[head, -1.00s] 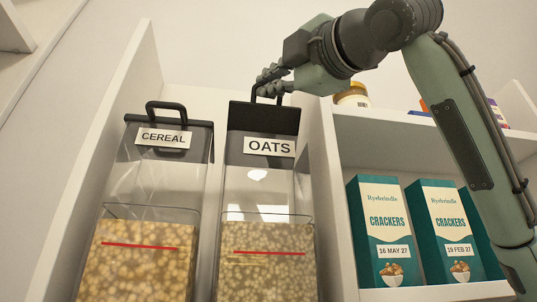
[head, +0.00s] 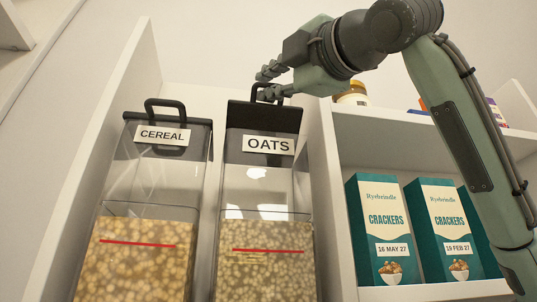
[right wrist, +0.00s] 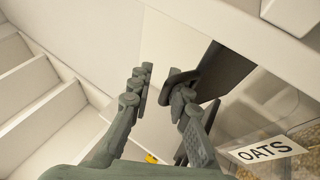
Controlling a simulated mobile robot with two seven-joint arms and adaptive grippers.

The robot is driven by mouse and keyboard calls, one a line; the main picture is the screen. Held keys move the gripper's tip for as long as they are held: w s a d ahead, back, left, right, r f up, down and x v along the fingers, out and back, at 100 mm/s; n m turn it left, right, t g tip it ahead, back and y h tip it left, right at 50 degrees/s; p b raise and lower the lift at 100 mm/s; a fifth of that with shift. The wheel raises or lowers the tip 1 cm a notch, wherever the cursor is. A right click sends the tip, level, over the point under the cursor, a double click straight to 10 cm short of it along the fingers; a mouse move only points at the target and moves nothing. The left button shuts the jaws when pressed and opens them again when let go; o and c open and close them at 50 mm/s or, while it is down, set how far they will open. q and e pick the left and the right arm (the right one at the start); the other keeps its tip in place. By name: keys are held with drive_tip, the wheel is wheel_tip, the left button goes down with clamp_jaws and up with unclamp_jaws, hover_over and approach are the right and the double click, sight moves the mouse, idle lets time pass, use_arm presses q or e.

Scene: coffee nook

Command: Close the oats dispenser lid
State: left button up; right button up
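The oats dispenser (head: 262,190) is a clear container with an "OATS" label in the head view. In the right wrist view the gripper (right wrist: 162,93) is open, with one finger right by the dark handle (right wrist: 178,78) and the lid (right wrist: 226,72) beyond. Contact with the handle is unclear. My left gripper is out of view.
The cereal dispenser (head: 145,190), with its own handled lid, stands just left. A white shelf divider (head: 324,160) is close on the right, with cracker boxes (head: 378,225) beyond. A jar (head: 351,94) sits on the shelf above them.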

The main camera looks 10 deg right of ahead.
drive_tip(key=v, duration=1.2)
drive_tip(key=shift+r, duration=0.1)
